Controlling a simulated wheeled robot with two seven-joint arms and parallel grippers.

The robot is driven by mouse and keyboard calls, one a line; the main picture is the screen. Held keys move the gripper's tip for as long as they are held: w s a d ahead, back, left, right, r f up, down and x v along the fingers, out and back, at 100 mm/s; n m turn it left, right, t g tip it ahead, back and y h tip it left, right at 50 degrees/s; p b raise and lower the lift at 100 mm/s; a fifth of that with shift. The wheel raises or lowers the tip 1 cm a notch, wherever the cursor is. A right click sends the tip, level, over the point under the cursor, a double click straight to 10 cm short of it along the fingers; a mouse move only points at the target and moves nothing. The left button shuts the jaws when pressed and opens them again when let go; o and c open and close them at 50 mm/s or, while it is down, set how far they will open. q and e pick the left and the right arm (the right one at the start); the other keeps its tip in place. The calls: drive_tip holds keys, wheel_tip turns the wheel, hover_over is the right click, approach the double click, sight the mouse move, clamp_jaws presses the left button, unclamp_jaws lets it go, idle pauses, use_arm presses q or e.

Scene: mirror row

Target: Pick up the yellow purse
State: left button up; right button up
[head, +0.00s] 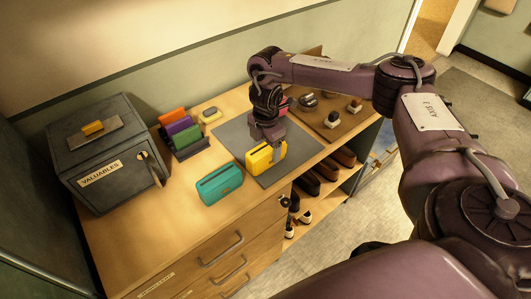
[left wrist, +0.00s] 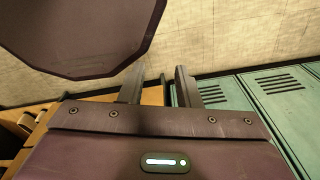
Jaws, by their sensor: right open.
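The yellow purse (head: 262,159) stands upright on a dark grey mat (head: 236,133) on the wooden counter. My right gripper (head: 272,143) is open and points down right at the purse's top. Its fingers are small and partly hidden, so I cannot tell whether they touch the purse. My left gripper (left wrist: 158,88) shows only in the left wrist view, its two fingers apart with nothing between them, away from the purse.
A teal purse (head: 220,184) stands just left of the mat. A rack of coloured wallets (head: 180,132) and a grey safe (head: 108,155) are further left. A brown board (head: 318,125) with small items lies right. Teal lockers (left wrist: 270,90) show in the left wrist view.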

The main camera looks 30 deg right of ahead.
drive_tip(key=shift+f, duration=0.65)
use_arm(q)
drive_tip(key=shift+w+d+r, duration=0.1)
drive_tip(key=shift+w+r, duration=0.2)
drive_tip(key=shift+w, duration=0.2)
use_arm(e)
drive_tip(key=c, duration=1.1)
drive_tip(key=shift+r, duration=0.15)
drive_tip(key=shift+c, duration=0.2)
